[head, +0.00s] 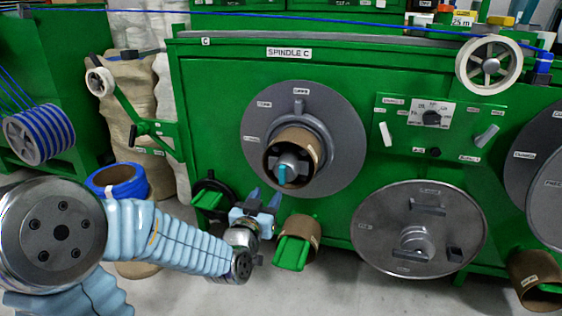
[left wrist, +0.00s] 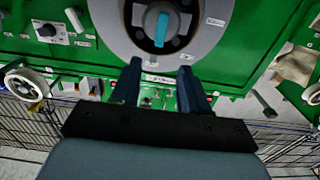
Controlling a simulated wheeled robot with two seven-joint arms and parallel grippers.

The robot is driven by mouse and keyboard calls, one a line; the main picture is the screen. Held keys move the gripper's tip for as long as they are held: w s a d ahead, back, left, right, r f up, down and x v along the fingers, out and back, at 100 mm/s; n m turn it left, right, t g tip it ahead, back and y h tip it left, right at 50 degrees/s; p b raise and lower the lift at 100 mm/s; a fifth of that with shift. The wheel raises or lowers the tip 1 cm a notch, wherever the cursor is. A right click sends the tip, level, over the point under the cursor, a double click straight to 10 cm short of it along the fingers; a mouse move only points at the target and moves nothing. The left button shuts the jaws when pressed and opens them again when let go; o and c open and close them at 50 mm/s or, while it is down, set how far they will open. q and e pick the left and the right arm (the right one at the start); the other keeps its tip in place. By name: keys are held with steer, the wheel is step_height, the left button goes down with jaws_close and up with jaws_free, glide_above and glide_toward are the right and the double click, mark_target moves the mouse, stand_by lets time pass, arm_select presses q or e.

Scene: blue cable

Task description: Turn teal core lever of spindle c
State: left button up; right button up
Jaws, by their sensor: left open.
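The teal core lever (head: 282,174) sits at the centre of the core hub on spindle C, inside a brown cardboard core (head: 297,140) in front of a round grey flange (head: 345,130). In the left wrist view the teal lever (left wrist: 161,29) stands roughly upright on the dark hub, beyond my fingertips. My left gripper (head: 263,197) is below and left of the lever in the head view, with its blue fingers pointing up. It is open and empty, and the fingers (left wrist: 158,70) are apart from the lever. My right gripper is not in view.
A green panel with a knob (head: 432,117) and switches is right of the spindle. A metal disc (head: 375,240) leans at lower right. A cardboard core on a green support (head: 293,253) stands close to my left gripper.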

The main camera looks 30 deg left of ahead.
mark_target(281, 173)
arm_select(q)
steer(key=p+x, duration=0.3)
steer(key=x, duration=0.8)
steer(key=shift+w, duration=0.2)
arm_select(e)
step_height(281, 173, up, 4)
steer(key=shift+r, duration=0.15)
arm_select(q)
jaws_close()
